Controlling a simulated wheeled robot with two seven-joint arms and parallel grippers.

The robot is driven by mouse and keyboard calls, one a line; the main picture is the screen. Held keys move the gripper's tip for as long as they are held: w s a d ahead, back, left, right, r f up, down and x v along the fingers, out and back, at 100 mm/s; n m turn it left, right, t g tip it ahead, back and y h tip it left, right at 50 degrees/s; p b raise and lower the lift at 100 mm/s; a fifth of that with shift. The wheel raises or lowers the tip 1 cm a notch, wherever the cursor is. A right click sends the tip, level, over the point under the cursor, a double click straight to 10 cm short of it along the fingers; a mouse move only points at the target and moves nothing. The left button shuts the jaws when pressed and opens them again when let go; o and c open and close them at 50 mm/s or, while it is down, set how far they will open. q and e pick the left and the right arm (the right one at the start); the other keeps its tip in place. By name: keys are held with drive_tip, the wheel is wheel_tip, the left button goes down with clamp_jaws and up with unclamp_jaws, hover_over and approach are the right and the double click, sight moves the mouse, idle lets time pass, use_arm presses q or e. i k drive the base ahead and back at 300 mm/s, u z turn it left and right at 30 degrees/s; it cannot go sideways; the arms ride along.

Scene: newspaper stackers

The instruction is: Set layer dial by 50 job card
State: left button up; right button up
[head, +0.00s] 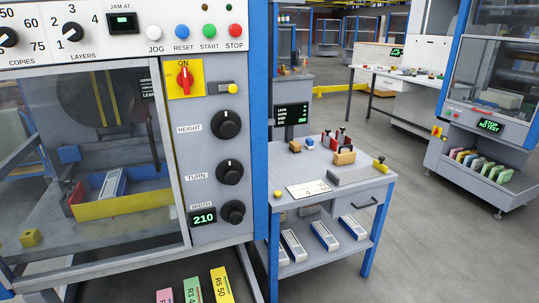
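The layers dial (72,35) is a black knob with a white pointer on the white panel at upper left, with numbers 1 to 4 around it. The pointer seems to point left, near 1 or 2; I cannot tell exactly. The copies dial (7,38) is left of it, partly cut off. A yellow card (219,286) marked "R5 50" stands at the bottom edge, beside a green card (193,290) and a pink card (164,296), both cut off. Neither of my grippers is in view.
Below the panel are a red switch on a yellow plate (184,79), height, turn and width knobs, and a display (203,218) reading 210. A grey cart (350,180) to the right carries blocks, stamps and a white card (308,189). Open floor lies at right.

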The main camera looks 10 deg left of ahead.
sight(72, 31)
drive_tip(key=u, duration=1.35)
